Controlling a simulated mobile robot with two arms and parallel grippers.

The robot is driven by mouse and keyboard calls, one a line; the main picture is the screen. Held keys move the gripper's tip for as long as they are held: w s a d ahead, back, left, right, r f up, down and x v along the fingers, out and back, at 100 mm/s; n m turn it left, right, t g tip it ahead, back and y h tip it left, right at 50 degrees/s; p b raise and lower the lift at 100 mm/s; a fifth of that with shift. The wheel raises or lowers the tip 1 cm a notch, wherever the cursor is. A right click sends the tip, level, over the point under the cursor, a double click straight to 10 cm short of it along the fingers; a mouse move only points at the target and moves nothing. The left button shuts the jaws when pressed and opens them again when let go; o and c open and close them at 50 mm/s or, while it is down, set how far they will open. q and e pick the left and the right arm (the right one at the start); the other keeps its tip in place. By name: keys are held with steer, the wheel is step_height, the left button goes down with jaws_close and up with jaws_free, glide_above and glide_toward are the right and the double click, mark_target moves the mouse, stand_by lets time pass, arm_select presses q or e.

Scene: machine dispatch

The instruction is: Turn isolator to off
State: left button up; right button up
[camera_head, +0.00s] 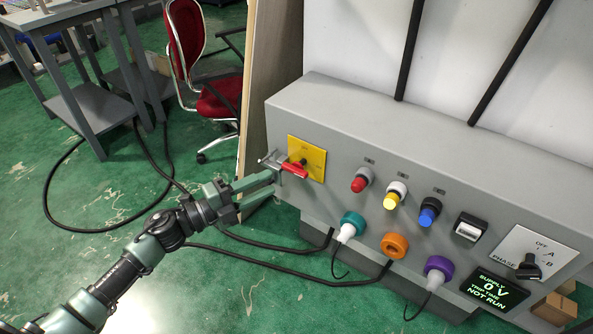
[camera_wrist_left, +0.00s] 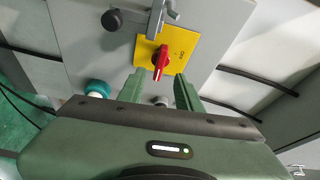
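The isolator is a red rotary handle (camera_head: 295,168) on a yellow plate (camera_head: 318,160) at the left end of the grey panel front. In the left wrist view the red handle (camera_wrist_left: 160,62) sits on the yellow plate (camera_wrist_left: 180,45), straight ahead of the fingers. My left gripper (camera_head: 272,178) is at the handle's left end in the head view. Its two green fingers (camera_wrist_left: 158,88) are apart, with the handle lined up between them. I cannot tell whether they touch it. The plate's lettering is too small to read. My right gripper is in neither view.
A metal hasp (camera_wrist_left: 157,18) adjoins the yellow plate. Plugs and cables hang below.

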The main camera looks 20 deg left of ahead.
mark_target(291, 172)
arm_select(q)
steer(key=x, duration=0.6)
steer(key=shift+w+d, duration=0.2)
